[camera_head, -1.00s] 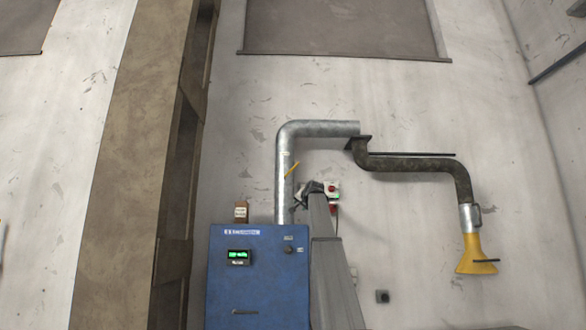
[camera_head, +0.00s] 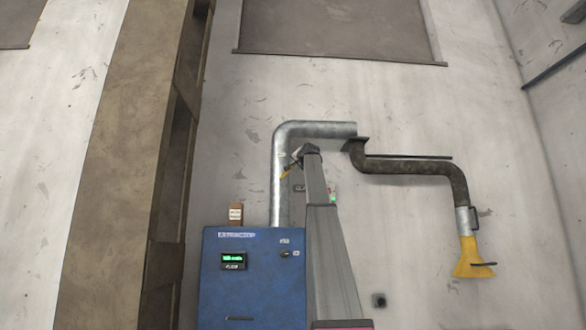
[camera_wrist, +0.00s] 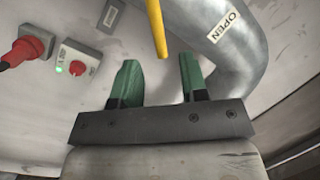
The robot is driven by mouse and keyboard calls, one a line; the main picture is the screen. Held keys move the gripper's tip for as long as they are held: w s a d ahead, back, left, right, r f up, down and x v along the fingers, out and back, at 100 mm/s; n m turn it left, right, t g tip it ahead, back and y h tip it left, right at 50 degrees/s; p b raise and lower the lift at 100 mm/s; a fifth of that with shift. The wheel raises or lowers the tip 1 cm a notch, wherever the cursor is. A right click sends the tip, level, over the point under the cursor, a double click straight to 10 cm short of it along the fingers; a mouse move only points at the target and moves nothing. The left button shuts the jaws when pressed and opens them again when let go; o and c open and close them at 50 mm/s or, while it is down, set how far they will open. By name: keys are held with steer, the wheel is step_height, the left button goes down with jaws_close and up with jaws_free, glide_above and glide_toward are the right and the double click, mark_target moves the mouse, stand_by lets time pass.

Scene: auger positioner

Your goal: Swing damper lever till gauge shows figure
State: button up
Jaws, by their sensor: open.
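The yellow damper lever (camera_head: 289,171) sits on the galvanized vertical duct (camera_head: 277,190) in the head view. In the wrist view the lever (camera_wrist: 157,28) comes down from the top edge, its free end beyond and between my finger tips. My gripper (camera_wrist: 158,75) has its two green fingers apart with nothing between them; the duct (camera_wrist: 238,55) with an OPEN label (camera_wrist: 226,27) curves behind the right finger. In the head view my arm reaches up beside the duct and hides part of the lever area. The green-lit gauge (camera_head: 233,260) is on the blue cabinet (camera_head: 240,295); its figure is too small to read.
A red-button switch box (camera_wrist: 80,62) with a green light and a red plug (camera_wrist: 28,50) are on the wall at left in the wrist view. A dark extraction arm (camera_head: 410,166) with a yellow hood (camera_head: 471,260) hangs at right.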

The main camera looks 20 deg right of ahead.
steer(key=w, duration=0.6)
steer(key=shift+s, duration=0.1)
jaws_close()
steer(key=shift+a+r, duration=0.1)
jaws_free()
